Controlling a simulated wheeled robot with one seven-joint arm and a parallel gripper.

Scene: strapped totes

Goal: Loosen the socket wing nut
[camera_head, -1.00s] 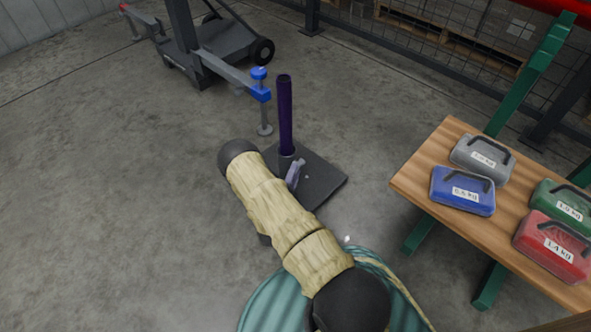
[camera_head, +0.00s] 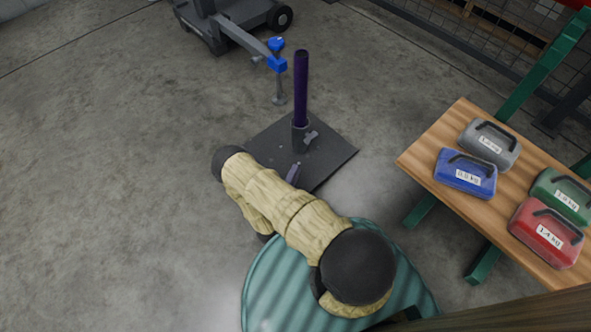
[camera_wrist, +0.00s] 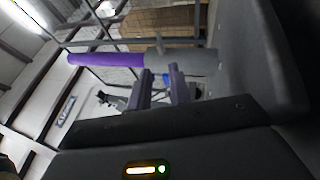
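A purple post (camera_head: 301,85) stands upright in a grey socket (camera_head: 299,133) on a dark square base plate (camera_head: 335,152). The grey socket wing nut (camera_head: 310,138) sticks out from the socket's near right side. In the wrist view the post (camera_wrist: 105,59) lies sideways, with the socket (camera_wrist: 200,62) right of it and the wing nut (camera_wrist: 159,45) near the socket's mouth. My gripper (camera_head: 294,168) is on the near side of the socket, apart from the wing nut. In the wrist view its two purple-grey fingers (camera_wrist: 160,73) are parted with a gap and nothing between them.
The floor at left is clear.

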